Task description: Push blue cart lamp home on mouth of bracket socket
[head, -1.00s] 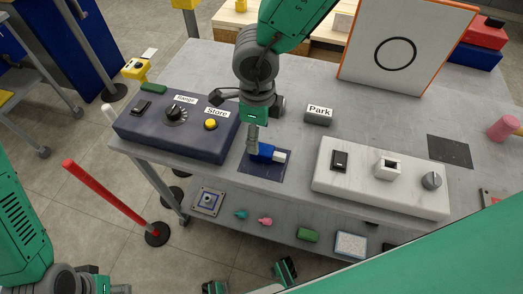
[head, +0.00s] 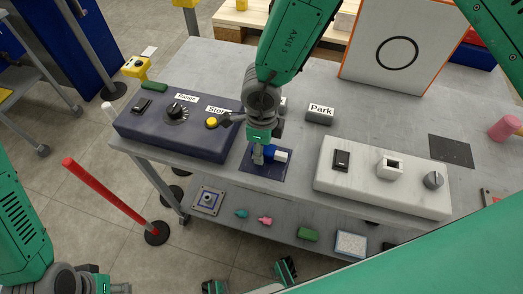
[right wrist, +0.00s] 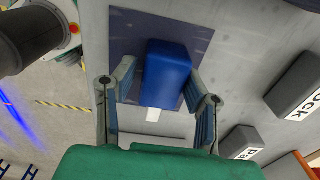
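The blue cart lamp (head: 270,153), a blue block with a white end, lies on a dark blue mat (head: 262,172) on the table. It also shows in the right wrist view (right wrist: 167,75). My right gripper (head: 264,152) is low over the lamp, hiding part of it. In the right wrist view its two fingers (right wrist: 162,92) stand apart on either side of the lamp, with no clear grip. The bracket socket (head: 390,166), a white square-mouthed piece, stands on the white box (head: 365,190) to the right. My left gripper (head: 250,279) is at the bottom edge, its fingertips apart and empty.
A dark blue console (head: 175,138) with a knob and yellow button stands left of the mat. A grey "Park" block (head: 319,116) lies behind. A white panel with a circle (head: 397,55) stands at the back right. Small items lie on the lower shelf (head: 250,236).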

